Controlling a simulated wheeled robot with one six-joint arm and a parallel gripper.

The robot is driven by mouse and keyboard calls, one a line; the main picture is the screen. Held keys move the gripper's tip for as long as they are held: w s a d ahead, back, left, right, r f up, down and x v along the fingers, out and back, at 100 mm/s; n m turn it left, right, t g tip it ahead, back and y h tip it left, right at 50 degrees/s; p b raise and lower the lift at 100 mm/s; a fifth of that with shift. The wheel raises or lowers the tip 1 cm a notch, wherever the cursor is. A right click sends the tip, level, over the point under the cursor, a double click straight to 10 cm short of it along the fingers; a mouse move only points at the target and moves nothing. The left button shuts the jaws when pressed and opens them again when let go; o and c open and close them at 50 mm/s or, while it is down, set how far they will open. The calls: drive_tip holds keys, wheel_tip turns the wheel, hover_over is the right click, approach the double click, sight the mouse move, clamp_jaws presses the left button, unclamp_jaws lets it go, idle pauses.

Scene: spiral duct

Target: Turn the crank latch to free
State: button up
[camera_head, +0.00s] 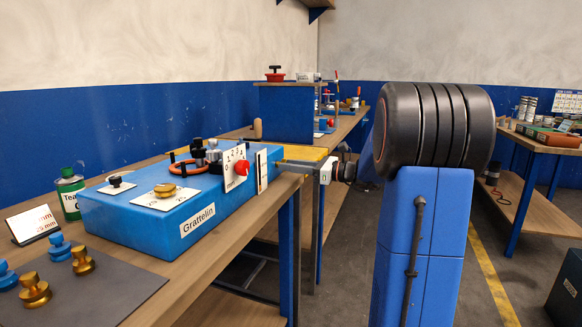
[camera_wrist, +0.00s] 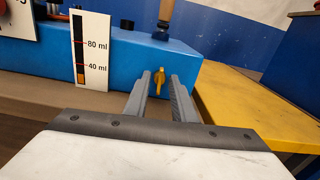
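The blue box labelled "Grattelin" (camera_head: 190,213) stands on the wooden bench; its end face also shows in the wrist view (camera_wrist: 130,50). A small yellow crank-shaped part (camera_wrist: 159,82), which looks like the crank latch, sits on that face, roughly upright. My gripper (camera_wrist: 160,82) is open, with one grey finger on each side of the yellow part. I cannot tell whether either finger touches it.
A white gauge marked 40 ml and 80 ml (camera_wrist: 90,50) is left of the fingers. A yellow surface (camera_wrist: 240,105) lies close on the right. Brass weights (camera_head: 35,290) stand on a dark mat.

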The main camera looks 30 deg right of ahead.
clamp_jaws()
drive_tip(key=shift+n, duration=0.3)
drive_tip(key=n, duration=0.3)
drive_tip(key=shift+n, duration=0.3)
drive_tip(key=n, duration=0.3)
drive_tip(key=shift+n, duration=0.3)
drive_tip(key=n, duration=0.4)
drive_tip(key=shift+s+f+n, duration=0.1)
drive_tip(key=shift+n, duration=0.2)
drive_tip(key=n, duration=0.4)
drive_tip(key=shift+a+f+n, duration=0.1)
drive_tip(key=shift+n, duration=0.2)
